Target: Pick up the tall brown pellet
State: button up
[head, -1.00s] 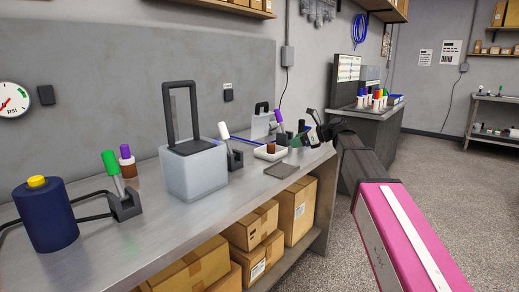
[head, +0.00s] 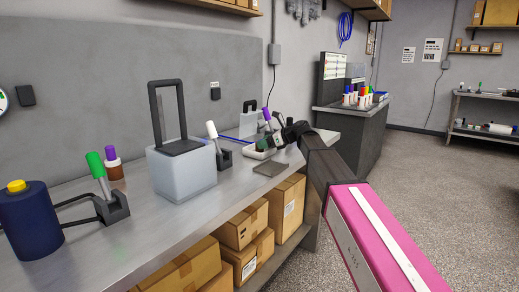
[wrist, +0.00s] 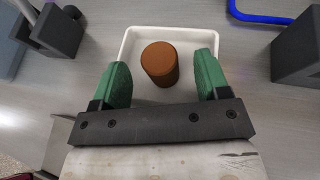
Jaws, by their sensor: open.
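The tall brown pellet (wrist: 160,64) stands in a shallow white tray (wrist: 128,44) in the wrist view. My gripper (wrist: 163,68) is open, with one green finger on each side of the pellet. Gaps show between the fingers and the pellet, so I see no contact. In the head view my gripper (head: 266,143) is over the white tray (head: 257,155) at the far part of the bench. The pellet is hidden there behind the gripper.
A dark block holder (wrist: 298,50) and a blue tube (wrist: 255,17) lie right of the tray; another holder (wrist: 55,30) is left. A dark flat pad (head: 269,169) lies in front of the tray. A grey-white box with a handle (head: 182,170) stands nearer on the bench.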

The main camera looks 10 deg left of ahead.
jog(key=shift+x, duration=0.8)
jog(key=c, duration=1)
jog(key=shift+r, duration=0.15)
